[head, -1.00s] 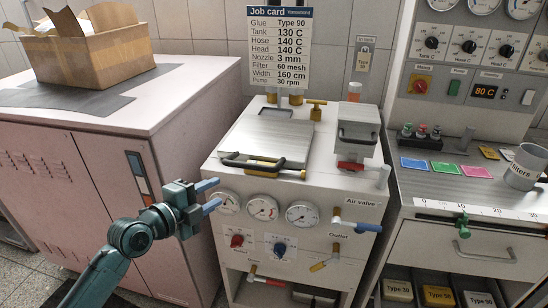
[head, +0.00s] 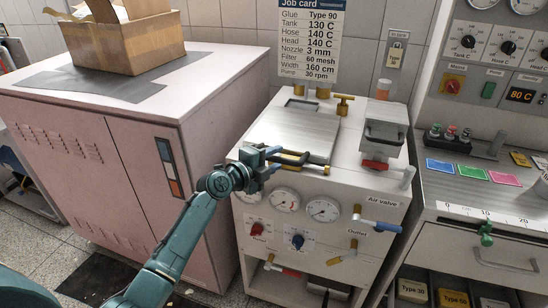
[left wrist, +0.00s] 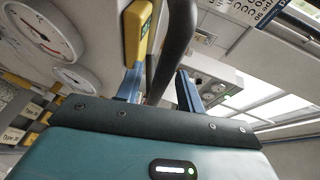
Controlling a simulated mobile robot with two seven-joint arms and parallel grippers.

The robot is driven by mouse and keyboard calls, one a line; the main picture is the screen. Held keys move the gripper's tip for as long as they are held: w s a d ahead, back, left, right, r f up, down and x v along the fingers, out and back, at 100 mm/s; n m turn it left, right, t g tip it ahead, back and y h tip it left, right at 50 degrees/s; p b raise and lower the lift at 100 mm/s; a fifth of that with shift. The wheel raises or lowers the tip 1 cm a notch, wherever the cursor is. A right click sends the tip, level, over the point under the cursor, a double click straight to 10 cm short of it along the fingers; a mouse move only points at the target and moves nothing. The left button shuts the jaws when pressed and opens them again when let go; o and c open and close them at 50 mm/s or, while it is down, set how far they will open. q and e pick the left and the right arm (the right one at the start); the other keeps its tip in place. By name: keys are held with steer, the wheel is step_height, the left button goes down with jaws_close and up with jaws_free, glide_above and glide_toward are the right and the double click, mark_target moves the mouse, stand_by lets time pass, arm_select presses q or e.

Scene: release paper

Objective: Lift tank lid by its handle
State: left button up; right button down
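The tank lid (head: 297,127) is a flat grey metal plate, lying shut on top of the white glue machine. Its dark bar handle (left wrist: 172,48) runs along the lid's front edge, beside a yellow part (left wrist: 138,32). My left gripper (head: 275,158) is at the left end of the handle, partly covering it in the head view. In the left wrist view its two blue fingers stand apart, with the dark handle between them and a visible gap. I cannot tell whether either finger touches the handle or yellow part. My right gripper is out of view.
The machine's front carries gauges (head: 285,200), knobs and a blue-handled air valve (head: 376,226). A small grey box with a red handle (head: 375,165) stands right of the lid. A pink cabinet (head: 110,150) with a cardboard box (head: 130,45) stands at left.

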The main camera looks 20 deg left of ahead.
arm_select(q)
steer(key=shift+w+d, duration=0.1)
steer(key=shift+w, duration=0.15)
steer(key=shift+c, duration=0.6)
jaws_close()
